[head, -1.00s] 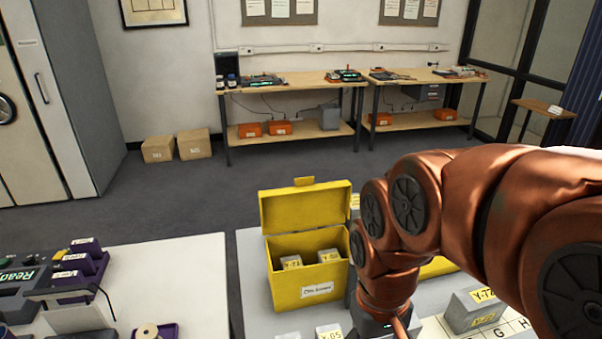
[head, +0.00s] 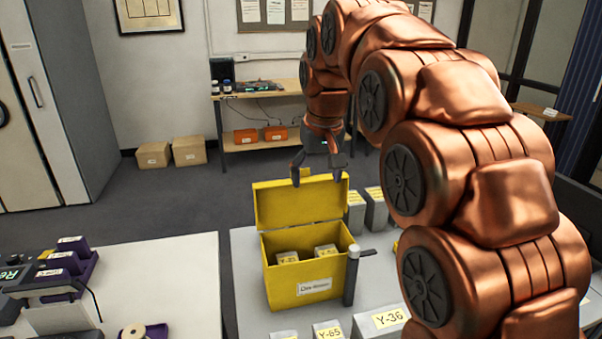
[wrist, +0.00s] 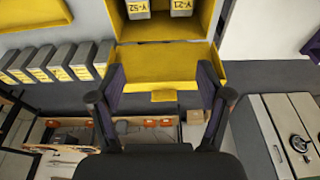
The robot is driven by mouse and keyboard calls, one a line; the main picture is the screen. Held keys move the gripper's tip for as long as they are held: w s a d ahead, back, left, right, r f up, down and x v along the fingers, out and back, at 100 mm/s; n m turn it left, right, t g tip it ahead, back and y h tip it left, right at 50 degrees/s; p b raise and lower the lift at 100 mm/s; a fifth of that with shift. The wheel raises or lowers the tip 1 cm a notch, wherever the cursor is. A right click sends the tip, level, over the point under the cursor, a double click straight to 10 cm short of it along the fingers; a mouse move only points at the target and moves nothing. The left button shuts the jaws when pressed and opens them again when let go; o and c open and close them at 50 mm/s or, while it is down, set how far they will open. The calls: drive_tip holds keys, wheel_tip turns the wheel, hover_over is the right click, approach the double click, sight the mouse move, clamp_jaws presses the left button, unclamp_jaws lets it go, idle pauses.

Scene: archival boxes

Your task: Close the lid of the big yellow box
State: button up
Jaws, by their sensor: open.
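The big yellow box (head: 285,285) stands on the light table with its lid (head: 298,205) open and raised at its back edge. Two grey label-marked blocks (head: 288,257) lie inside. My gripper (head: 317,174) is open and empty, pointing down at the lid's top edge, with its fingers spread. In the wrist view the lid (wrist: 165,75) with its small tab (wrist: 163,96) shows between the spread fingers. I cannot tell whether a finger touches the lid.
Grey labelled boxes (head: 376,205) stand right of the yellow box, and a grey post-like thing (head: 351,276) is at its right front corner. More labelled blocks (head: 328,331) lie in front. A white table (head: 170,270) with purple holders is at left. Open floor lies behind.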

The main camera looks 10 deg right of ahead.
drive_tip(key=w+r+t+b, duration=0.2)
drive_tip(key=w+r, duration=0.1)
drive_tip(key=w, duration=0.7)
drive_tip(key=shift+s+p+x, duration=0.15)
drive_tip(key=shift+p+x, duration=0.05)
drive_tip(key=shift+x, duration=1.8)
drive_tip(key=shift+s+p+x, duration=0.15)
drive_tip(key=shift+p+x, duration=0.05)
drive_tip(key=shift+x, duration=1.75)
drive_tip(key=shift+a+f, duration=0.1)
clamp_jaws()
